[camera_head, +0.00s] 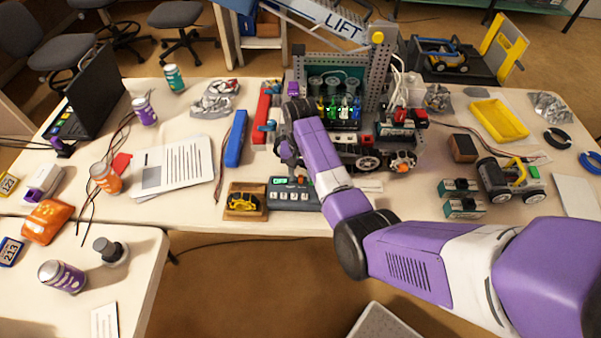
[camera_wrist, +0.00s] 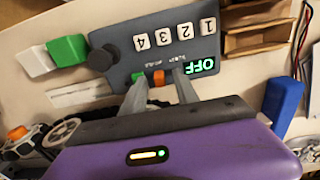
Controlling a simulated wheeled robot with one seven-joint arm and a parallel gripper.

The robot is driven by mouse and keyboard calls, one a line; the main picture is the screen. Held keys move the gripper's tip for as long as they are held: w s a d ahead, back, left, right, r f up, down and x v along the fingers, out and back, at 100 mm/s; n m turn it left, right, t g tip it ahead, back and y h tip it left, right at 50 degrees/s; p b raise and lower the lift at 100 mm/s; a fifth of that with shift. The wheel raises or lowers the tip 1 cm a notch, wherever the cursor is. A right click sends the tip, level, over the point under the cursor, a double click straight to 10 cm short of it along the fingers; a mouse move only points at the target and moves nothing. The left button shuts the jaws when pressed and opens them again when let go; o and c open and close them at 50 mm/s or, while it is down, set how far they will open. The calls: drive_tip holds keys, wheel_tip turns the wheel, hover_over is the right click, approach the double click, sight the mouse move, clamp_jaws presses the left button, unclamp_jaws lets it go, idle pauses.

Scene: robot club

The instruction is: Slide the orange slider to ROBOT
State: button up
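The control panel (camera_wrist: 125,50) is a dark grey box with several white numbered buttons, a black knob and a green display (camera_wrist: 201,65) reading OFF. It also shows in the head view (camera_head: 281,206) at the table's front edge. The orange slider (camera_wrist: 158,77) sits on the panel's near side in the wrist view. My gripper (camera_wrist: 158,82) is open, with one fingertip on each side of the slider; I cannot tell if either touches it. Small lettering beside the slider is too small to read surely.
A cardboard tray with a yellow toy car (camera_head: 243,202) stands left of the panel. A wheeled robot (camera_head: 362,150) stands close behind it to the right. A green block (camera_wrist: 67,50) and a blue bar (camera_wrist: 283,100) flank the panel in the wrist view.

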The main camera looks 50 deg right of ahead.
drive_tip(key=shift+c, duration=0.5)
clamp_jaws()
idle(1.0)
